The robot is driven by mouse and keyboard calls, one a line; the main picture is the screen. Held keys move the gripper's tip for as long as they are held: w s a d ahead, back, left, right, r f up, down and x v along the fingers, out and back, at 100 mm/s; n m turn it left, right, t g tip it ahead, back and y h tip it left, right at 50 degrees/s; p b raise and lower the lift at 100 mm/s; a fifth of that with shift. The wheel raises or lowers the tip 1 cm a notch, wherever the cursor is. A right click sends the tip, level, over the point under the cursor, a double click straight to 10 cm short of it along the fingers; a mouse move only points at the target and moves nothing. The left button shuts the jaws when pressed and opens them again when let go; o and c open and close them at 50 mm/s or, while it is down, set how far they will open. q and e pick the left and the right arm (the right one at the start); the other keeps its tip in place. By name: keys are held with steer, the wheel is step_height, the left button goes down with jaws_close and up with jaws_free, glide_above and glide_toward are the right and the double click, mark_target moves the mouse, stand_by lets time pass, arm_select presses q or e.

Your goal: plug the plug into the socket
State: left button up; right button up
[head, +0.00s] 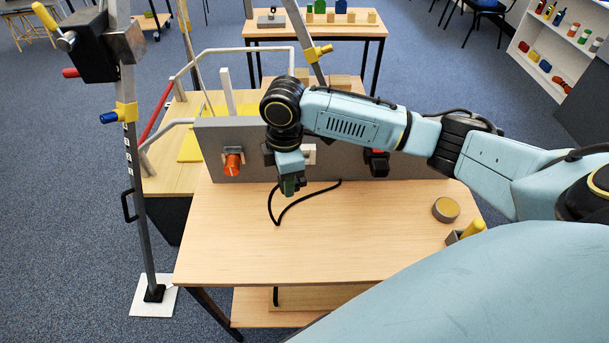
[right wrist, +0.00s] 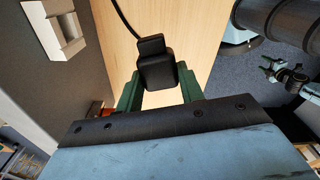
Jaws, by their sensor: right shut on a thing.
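My right gripper (head: 289,188) hangs over the table, in front of the grey panel. Its green fingers are shut on a black plug (right wrist: 156,68), which shows clearly in the right wrist view. In the head view the gripper hides the plug. A black cord (head: 300,203) runs from the plug in a loop on the tabletop. A pale socket-like block (head: 309,153) sits on the panel just right of the gripper, partly hidden by it. A pale block with a recess, likely the same one, shows in the right wrist view (right wrist: 67,42), apart from the plug. My left gripper is out of view.
The grey panel (head: 345,168) stands along the table's (head: 330,245) back edge. It bears an orange knob (head: 232,164) and a red-and-black fitting (head: 377,162). A round tin (head: 446,209) is at the right. A metal post (head: 140,200) stands left. The front tabletop is clear.

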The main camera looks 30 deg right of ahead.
mark_target(302, 183)
steer(key=n, duration=0.2)
steer(key=d+f+n+p, duration=0.1)
steer(key=n, duration=0.1)
steer(key=n+p, duration=0.1)
steer(key=n, duration=0.1)
steer(key=shift+d+f, duration=0.25)
steer(key=shift+d, duration=0.05)
steer(key=n+p, duration=0.1)
steer(key=n, duration=0.1)
steer(key=d+f+n+p, duration=0.1)
steer(key=n, duration=0.1)
steer(key=shift+s, duration=0.2)
steer(key=n, duration=0.1)
steer(key=d+f+n+p, duration=0.1)
steer(key=n, duration=0.1)
steer(key=shift+s, duration=0.15)
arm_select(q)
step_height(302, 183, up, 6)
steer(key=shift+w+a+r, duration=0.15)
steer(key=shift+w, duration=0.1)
arm_select(e)
steer(key=shift+s+d+f+n, duration=0.2)
steer(key=shift+f+n, duration=0.2)
steer(key=shift+n, duration=0.6)
arm_select(q)
steer(key=shift+p, duration=0.3)
